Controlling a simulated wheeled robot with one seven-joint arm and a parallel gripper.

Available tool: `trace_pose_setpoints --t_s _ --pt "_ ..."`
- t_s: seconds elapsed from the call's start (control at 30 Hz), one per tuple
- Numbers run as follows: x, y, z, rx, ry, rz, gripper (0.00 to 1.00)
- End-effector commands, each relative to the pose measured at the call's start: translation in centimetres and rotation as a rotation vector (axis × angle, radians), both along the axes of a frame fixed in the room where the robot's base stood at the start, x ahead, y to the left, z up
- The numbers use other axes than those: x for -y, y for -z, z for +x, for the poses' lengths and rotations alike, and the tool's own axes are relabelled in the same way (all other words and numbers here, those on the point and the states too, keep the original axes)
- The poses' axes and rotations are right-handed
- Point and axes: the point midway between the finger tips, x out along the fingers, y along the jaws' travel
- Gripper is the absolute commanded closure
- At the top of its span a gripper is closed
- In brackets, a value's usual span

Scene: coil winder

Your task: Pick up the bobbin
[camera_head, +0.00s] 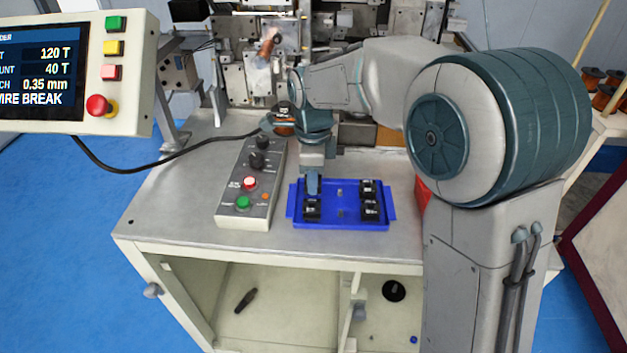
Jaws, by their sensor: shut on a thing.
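A blue tray (340,222) lies on the grey bench top and carries several small black bobbins. One bobbin (312,211) is at the tray's front left, and two more, a back one (368,187) and a front one (370,211), are at its right side. The fingers hide part of the grip, and I cannot tell whether the bobbin is clear of the tray floor.
A control box (250,185) with knobs and red and green buttons stands left of the tray. The winder machine (262,75) rises behind. A display panel (75,70) reading "WIRE BREAK" is at left, with a black cable to the bench. A red object (422,192) is right of the tray.

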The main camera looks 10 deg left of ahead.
Motion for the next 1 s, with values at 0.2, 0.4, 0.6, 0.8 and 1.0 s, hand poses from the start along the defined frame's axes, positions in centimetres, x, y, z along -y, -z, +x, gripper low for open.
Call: trace_pose_setpoints --t_s 0.2,0.4,0.6,0.8,1.0 --pt "1.5 -3.7 -0.4 0.005 0.005 0.003 0.88" --pt "5.9 -6.4 -1.9 0.005 0.005 0.002 0.88" --pt "9.3 -8.6 -3.0 0.003 0.003 0.001 0.88" --pt "10.9 -9.6 -3.5 0.001 0.000 0.000 0.88" --pt "11.1 -9.7 -3.6 0.000 0.000 0.000 0.88"
